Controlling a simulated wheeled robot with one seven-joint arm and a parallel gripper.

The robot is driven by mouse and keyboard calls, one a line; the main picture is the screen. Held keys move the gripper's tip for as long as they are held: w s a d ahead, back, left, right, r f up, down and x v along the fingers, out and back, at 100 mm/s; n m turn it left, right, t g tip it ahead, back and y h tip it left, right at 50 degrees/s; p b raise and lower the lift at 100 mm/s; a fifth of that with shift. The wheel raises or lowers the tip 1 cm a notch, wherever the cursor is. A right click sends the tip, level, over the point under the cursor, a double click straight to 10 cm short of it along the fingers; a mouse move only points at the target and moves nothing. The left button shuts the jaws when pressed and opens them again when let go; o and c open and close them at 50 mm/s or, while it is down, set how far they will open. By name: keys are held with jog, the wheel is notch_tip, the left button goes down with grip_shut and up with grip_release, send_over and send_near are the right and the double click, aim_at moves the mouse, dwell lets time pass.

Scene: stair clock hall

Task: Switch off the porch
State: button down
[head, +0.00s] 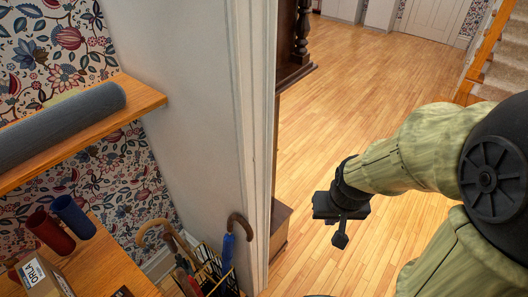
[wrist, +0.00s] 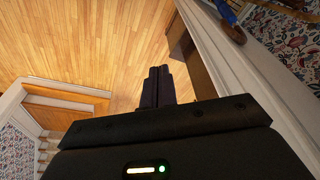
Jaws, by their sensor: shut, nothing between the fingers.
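No porch switch can be made out in either view. My gripper (head: 340,240) hangs at the end of my arm over the wooden floor, to the right of the white wall edge in the head view. In the wrist view my gripper (wrist: 157,88) has its two dark fingers together, with nothing between them. It touches nothing that I can see.
A white wall end (head: 255,130) stands left of my arm. Left of it are a wooden shelf (head: 140,95) with a grey roll (head: 60,125) and an umbrella stand (head: 215,280). Carpeted stairs (head: 505,65) rise at the far right. The wooden floor (head: 370,90) beyond is clear.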

aim_at(257, 151)
jog(key=w+a+r+m+y, duration=0.3)
jog(key=w+a+r+m, duration=0.4)
jog(key=w+a+r, duration=0.3)
jog(key=w+r, duration=0.3)
jog(key=shift+w, duration=0.4)
jog(key=shift+f, duration=0.1)
jog(key=w+a+f+p, duration=0.4)
jog(key=a+f, duration=0.2)
jog(key=f, duration=0.3)
jog(key=shift+w+f, duration=0.25)
jog(key=shift+f, duration=0.05)
jog(key=shift+f+b, duration=0.15)
jog(key=shift+b, duration=0.3)
